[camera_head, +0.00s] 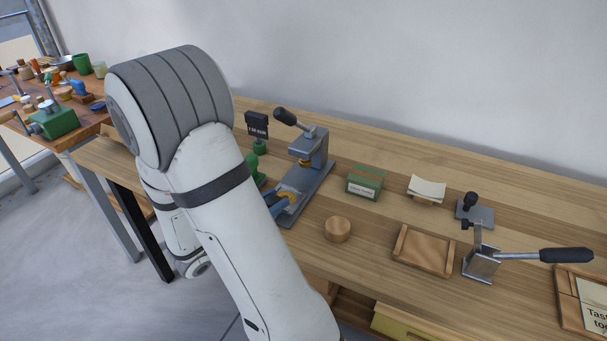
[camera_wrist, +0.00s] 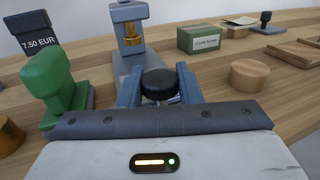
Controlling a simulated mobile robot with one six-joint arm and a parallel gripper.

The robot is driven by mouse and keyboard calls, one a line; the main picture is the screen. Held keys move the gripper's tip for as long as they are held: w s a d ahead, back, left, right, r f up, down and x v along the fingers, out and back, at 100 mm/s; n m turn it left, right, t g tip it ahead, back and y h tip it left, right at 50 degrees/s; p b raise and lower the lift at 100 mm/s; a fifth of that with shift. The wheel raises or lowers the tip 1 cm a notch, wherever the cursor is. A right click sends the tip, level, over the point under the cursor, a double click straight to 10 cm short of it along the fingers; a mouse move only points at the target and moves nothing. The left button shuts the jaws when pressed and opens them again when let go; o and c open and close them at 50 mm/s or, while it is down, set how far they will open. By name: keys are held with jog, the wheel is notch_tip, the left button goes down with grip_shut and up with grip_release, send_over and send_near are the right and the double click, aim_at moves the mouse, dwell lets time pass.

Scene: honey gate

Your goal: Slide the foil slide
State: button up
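The foil press (camera_head: 310,150) stands on the workbench, with a grey upright, a black-knobbed lever and a brass head; it also shows in the wrist view (camera_wrist: 131,30). A light plate (camera_head: 289,196), which looks like the foil slide, is at the front of its base. My gripper (camera_wrist: 160,84) has its blue fingers on either side of a round black knob (camera_wrist: 158,82) on a metal stem, with no clear gap at either side. The knob stands in front of the press. In the head view my arm hides part of the gripper.
A green stamp (camera_wrist: 50,82) and a price sign (camera_wrist: 45,33) stand close on the left. A wooden disc (camera_head: 338,229), a green box (camera_head: 365,182), a wooden tray (camera_head: 424,251) and a lever tool (camera_head: 482,263) are on the right. Bare bench lies between them.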

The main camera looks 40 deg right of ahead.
jog(key=o, duration=0.5)
jog(key=shift+c, duration=0.2)
jog(key=shift+s+a+p, duration=0.15)
jog(key=shift+a+p, duration=0.1)
jog(key=shift+a, duration=1.5)
jog(key=shift+s+a+p, duration=0.1)
jog(key=shift+a+p, duration=0.1)
jog(key=shift+a, duration=1.55)
